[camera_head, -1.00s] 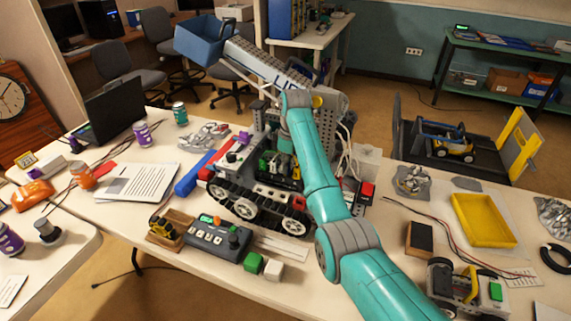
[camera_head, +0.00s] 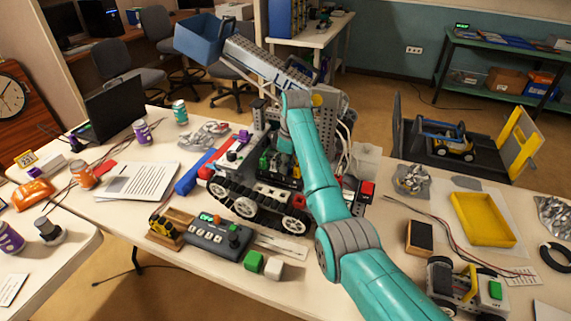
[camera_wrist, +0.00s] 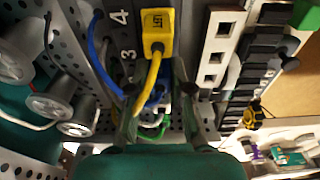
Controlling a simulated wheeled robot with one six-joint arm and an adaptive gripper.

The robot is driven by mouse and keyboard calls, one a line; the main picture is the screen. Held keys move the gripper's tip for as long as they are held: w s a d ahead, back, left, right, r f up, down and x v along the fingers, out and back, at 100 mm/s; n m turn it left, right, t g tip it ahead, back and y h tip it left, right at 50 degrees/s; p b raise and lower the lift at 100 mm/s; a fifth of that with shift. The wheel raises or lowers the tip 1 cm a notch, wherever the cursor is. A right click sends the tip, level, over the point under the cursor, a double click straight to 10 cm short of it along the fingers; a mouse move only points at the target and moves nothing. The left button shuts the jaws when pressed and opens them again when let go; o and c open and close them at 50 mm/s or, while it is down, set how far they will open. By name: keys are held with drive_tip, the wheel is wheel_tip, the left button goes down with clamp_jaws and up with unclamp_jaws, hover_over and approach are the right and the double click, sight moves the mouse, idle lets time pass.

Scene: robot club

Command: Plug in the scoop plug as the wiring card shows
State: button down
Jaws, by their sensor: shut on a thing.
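The large tracked model (camera_head: 255,205) with the grey lift arm stands on the table. My gripper (camera_wrist: 157,100) is inside its body, with both fingers close together below a yellow plug (camera_wrist: 158,32) marked LIFT. The yellow plug sits beside the printed number 4, its yellow cable running down between my fingers. My gripper is shut on a small bluish plug (camera_wrist: 160,94), mostly hidden by the fingers and cable; its label is not readable. The number 3 shows just left of it. In the head view my arm hides the gripper and sockets. I cannot pick out the wiring card surely.
A blue cable (camera_wrist: 100,62) hangs left of my fingers. A perforated grey wall and round grey motors (camera_wrist: 50,100) stand close on the left. A white slotted beam (camera_wrist: 217,50) and black track are close on the right. A control box (camera_head: 215,236) stands before the model.

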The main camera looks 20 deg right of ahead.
drive_tip(key=shift+f, duration=0.25)
idle(0.5)
drive_tip(key=c, duration=1)
unclamp_jaws()
drive_tip(key=shift+o, duration=0.2)
drive_tip(key=shift+r, duration=0.2)
drive_tip(key=shift+r, duration=2.9)
